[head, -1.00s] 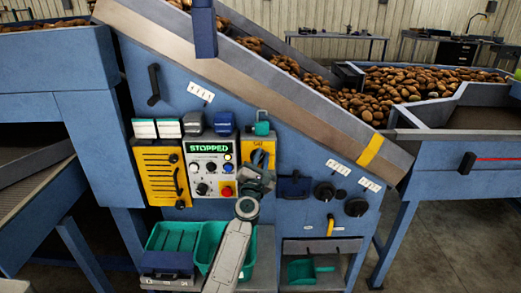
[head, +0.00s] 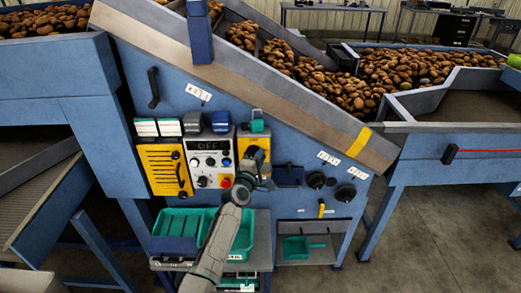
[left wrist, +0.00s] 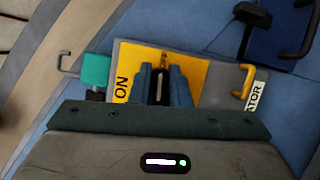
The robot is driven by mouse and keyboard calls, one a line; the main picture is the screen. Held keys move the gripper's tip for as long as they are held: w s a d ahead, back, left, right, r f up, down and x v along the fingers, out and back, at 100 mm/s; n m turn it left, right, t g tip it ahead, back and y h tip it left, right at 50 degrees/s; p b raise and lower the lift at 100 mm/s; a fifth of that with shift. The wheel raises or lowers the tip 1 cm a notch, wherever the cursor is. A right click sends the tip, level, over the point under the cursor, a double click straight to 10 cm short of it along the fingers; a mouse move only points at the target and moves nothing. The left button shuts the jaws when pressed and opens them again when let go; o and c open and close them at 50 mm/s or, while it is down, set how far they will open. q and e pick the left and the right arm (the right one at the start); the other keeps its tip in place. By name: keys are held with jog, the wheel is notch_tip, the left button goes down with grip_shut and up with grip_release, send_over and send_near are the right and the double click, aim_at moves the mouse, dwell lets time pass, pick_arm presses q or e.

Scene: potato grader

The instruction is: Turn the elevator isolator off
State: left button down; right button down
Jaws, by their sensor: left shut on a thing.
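The elevator isolator is a yellow plate (head: 246,143) on the blue machine's front, right of the white control panel. In the left wrist view its yellow face (left wrist: 192,75) carries the word "ON" on the left side, and a label ending "ATOR" is at the right. My left gripper (head: 254,164) is at the plate. In the left wrist view its two blue-grey fingers (left wrist: 160,90) are shut on the dark isolator handle (left wrist: 158,86). The gripper hides much of the isolator in the head view. The control panel display (head: 209,146) reads "OFF". My right gripper is not in view.
A teal padlock (head: 257,123) hangs just above the isolator; it also shows in the left wrist view (left wrist: 96,70). A yellow panel (head: 163,169) is left of the controls. Teal bins (head: 243,240) stand below. Black knobs (head: 345,193) are to the right.

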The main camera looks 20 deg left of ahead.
pick_arm(q)
jog(key=shift+f+m+g+p, duration=0.3)
jog(key=shift+f+m+p, duration=0.05)
jog(key=shift+m+p, duration=0.4)
jog(key=c, duration=1.6)
grip_release()
jog(key=shift+a, duration=0.1)
jog(key=shift+o, duration=1.2)
jog(key=shift+a+r, duration=0.1)
